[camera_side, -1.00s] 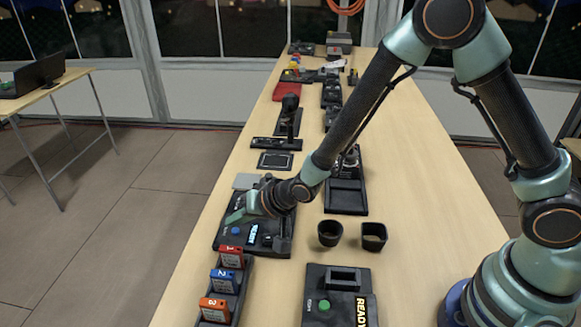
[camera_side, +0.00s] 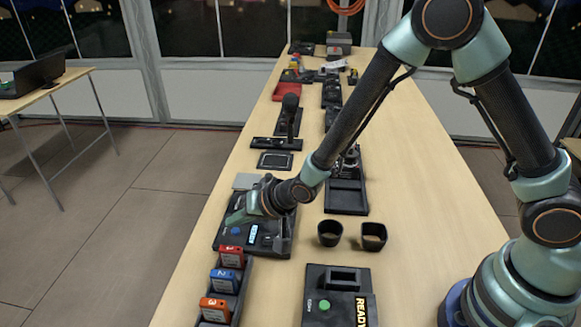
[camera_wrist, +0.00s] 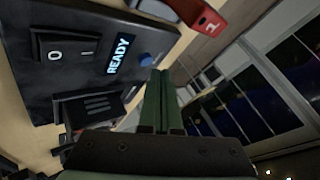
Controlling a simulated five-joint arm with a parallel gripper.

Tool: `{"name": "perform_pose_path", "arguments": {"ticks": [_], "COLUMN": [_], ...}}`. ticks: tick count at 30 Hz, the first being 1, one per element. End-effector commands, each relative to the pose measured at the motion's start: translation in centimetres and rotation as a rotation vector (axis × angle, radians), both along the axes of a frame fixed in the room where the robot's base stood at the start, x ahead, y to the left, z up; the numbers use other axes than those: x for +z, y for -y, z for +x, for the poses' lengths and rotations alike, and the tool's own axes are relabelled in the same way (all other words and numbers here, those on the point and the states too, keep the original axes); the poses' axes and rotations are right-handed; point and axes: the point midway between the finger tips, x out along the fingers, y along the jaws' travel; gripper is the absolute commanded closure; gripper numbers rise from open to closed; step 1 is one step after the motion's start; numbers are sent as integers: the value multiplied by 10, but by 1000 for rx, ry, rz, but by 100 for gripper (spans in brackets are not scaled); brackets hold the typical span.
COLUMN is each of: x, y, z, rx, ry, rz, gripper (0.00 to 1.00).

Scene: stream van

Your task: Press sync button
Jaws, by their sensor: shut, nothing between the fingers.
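A black control box (camera_side: 272,247) lies near the left edge of the table. It bears a blue round button (camera_side: 236,231), which also shows in the wrist view (camera_wrist: 146,59), and a lit display reading READY (camera_wrist: 120,54). A rocker switch marked 0 and I (camera_wrist: 69,52) is beside the display. My gripper (camera_side: 234,217), with green fingers, is shut and empty over the box's far left part. In the wrist view its closed fingertips (camera_wrist: 160,74) are close to the blue button; I cannot tell whether they touch it. The lettering by the button is too small to read.
A rack with numbered red (camera_side: 231,257), blue (camera_side: 224,280) and orange (camera_side: 214,309) blocks stands in front of the box. Another device (camera_side: 340,285) with a green button is front right. Two black cups (camera_side: 330,233) stand right of the box. The table's right side is clear.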

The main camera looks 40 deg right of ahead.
Motion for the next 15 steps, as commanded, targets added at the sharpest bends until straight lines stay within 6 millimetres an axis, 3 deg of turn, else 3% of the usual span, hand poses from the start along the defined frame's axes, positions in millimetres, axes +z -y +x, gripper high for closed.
{"name": "perform_pose_path", "arguments": {"ticks": [15], "x": [-7], "y": [2], "z": [1], "rx": [-2], "ry": [2], "rz": [-1], "gripper": [100]}}
